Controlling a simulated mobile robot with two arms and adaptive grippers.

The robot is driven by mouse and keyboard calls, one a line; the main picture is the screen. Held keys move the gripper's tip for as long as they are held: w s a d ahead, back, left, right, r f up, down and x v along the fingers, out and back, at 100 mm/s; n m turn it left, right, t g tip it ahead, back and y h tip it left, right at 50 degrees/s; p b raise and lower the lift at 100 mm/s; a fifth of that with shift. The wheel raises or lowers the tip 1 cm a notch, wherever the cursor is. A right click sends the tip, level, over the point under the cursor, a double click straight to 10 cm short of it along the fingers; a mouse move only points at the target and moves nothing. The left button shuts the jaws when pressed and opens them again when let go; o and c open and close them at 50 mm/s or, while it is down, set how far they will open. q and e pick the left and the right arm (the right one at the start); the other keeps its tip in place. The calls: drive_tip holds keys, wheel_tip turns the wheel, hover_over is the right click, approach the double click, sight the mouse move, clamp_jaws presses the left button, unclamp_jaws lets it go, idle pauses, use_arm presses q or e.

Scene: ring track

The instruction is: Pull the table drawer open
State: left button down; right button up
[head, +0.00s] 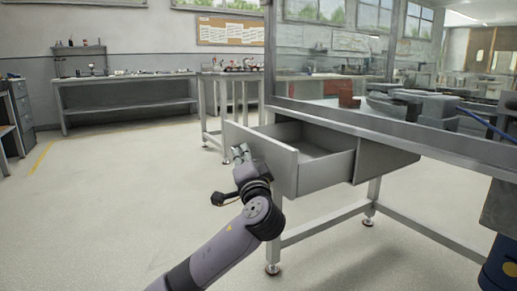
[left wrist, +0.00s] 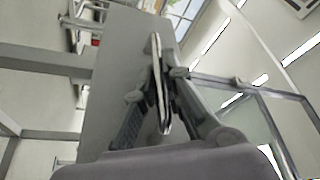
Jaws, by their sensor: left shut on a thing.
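The table drawer (head: 284,168) stands pulled well out of the grey table, and its empty inside shows. Its front panel (left wrist: 117,65) fills much of the left wrist view. My left gripper (head: 240,153) is at the outer face of this front. In the left wrist view its two fingers (left wrist: 160,85) close on a thin upright bar, the drawer handle (left wrist: 155,43), one finger on each side. In the head view the handle is mostly hidden by the gripper. My right gripper is not in view.
The table (head: 400,138) has grey legs and a low crossbar (head: 330,219), with dark equipment (head: 400,103) on top. A long workbench (head: 125,83) stands at the back left wall. The floor (head: 130,190) left of the drawer is clear.

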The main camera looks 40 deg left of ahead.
use_arm(q)
drive_tip(key=shift+s+a+f, duration=0.1)
drive_tip(key=shift+s+a, duration=0.1)
drive_tip(key=shift+s, duration=0.35)
drive_tip(key=shift+s+a, duration=0.2)
drive_tip(key=shift+s, duration=0.35)
drive_tip(key=c, duration=2)
unclamp_jaws()
drive_tip(key=shift+o, duration=0.2)
drive_tip(key=shift+d, duration=0.1)
drive_tip(key=v, duration=1.2)
